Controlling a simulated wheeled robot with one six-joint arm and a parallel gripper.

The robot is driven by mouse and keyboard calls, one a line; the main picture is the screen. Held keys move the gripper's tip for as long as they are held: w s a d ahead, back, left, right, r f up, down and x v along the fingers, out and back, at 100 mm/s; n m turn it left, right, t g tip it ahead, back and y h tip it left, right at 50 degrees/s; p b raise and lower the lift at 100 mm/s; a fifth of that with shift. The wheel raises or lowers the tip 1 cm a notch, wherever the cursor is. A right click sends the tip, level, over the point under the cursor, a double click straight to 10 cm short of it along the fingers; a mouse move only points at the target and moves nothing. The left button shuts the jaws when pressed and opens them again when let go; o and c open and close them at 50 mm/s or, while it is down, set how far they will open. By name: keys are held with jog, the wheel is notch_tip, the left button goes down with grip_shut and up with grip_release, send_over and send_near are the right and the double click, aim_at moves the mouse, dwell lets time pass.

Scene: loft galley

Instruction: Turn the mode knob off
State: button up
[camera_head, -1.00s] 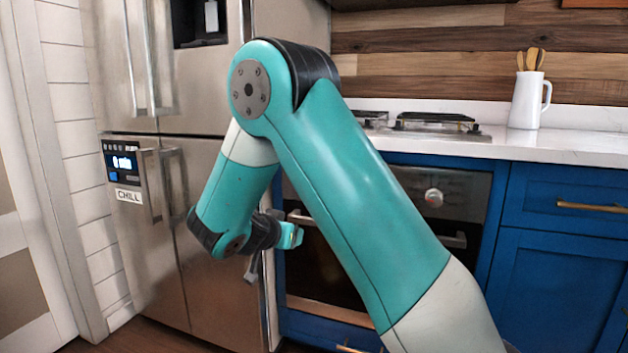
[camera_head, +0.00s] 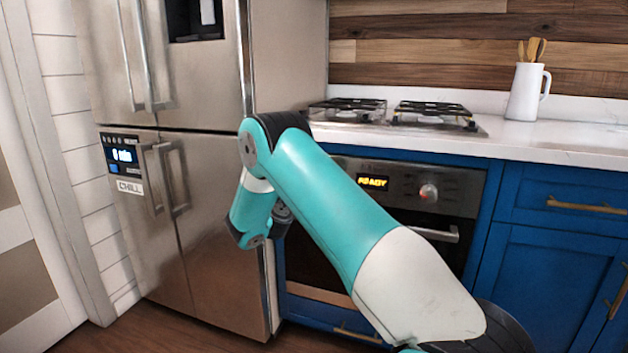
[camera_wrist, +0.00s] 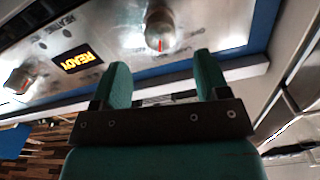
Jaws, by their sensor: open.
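In the wrist view the panel appears upside down, with the display (camera_wrist: 78,59) between two knobs. One knob (camera_wrist: 160,30) with a red mark lies ahead of my gripper (camera_wrist: 161,66), past the space between the fingertips. The other knob (camera_wrist: 20,78) is at the left edge, also red-marked. I cannot tell for sure which is the mode knob. My gripper is open and empty, apart from both knobs; my arm hides it in the head view.
A steel fridge (camera_head: 205,230) stands left of the oven. Above the oven is a white counter (camera_head: 560,140) with a gas cooktop (camera_head: 400,118) and a white jug (camera_head: 525,92) of utensils. Blue cabinets (camera_head: 555,255) are at the right. The oven handle (camera_head: 432,234) sticks out below the panel.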

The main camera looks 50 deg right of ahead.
jog(key=x, duration=0.8)
jog(key=c, duration=0.9)
